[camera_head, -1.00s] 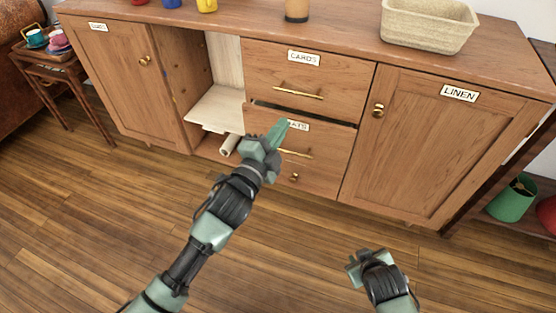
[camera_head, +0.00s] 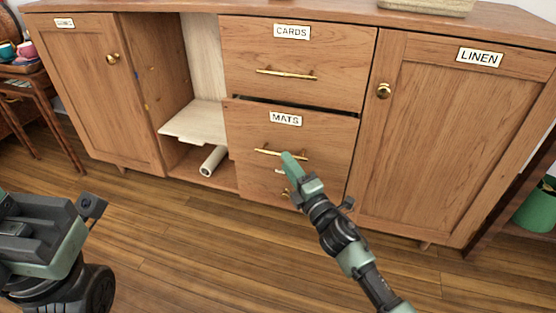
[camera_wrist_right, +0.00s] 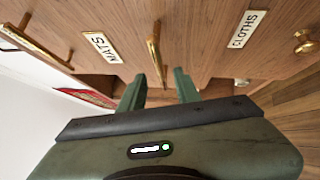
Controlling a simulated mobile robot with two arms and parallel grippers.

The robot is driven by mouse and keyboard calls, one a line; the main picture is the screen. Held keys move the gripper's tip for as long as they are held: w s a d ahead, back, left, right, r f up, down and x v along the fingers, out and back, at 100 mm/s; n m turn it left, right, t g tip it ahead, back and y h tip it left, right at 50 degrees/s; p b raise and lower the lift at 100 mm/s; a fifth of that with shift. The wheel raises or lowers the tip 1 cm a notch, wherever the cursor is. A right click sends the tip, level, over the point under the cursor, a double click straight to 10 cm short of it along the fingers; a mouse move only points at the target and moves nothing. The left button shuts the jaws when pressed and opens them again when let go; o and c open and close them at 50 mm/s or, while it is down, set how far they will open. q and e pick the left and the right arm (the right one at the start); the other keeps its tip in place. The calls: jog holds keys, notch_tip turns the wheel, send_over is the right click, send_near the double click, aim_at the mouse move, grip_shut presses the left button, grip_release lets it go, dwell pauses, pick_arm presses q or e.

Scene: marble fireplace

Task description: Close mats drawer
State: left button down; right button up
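The mats drawer (camera_head: 315,132), with a white MATS label (camera_head: 286,118) and a brass bar handle (camera_head: 268,152), stands slightly out of the cabinet. A dark gap shows along its top edge. My right gripper (camera_head: 290,166) is in front of the drawer by the handle. In the right wrist view its two green fingers (camera_wrist_right: 160,88) are apart, with the handle (camera_wrist_right: 155,52) between and ahead of them. Contact cannot be told. My left arm's end (camera_head: 50,235) is large at the lower left, away from the drawer; its fingers cannot be made out.
The cards drawer (camera_head: 340,62) above looks shut. A cloths label (camera_wrist_right: 247,28) shows below MATS. The linen door (camera_head: 440,150) is shut at right. An open compartment with a pale shelf (camera_head: 195,124) and white roll (camera_head: 212,161) is at left. The wooden floor (camera_head: 190,240) in front is clear.

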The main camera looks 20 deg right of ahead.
jog(key=shift+b+x, duration=0.55)
jog(key=shift+x, duration=1.75)
grip_shut()
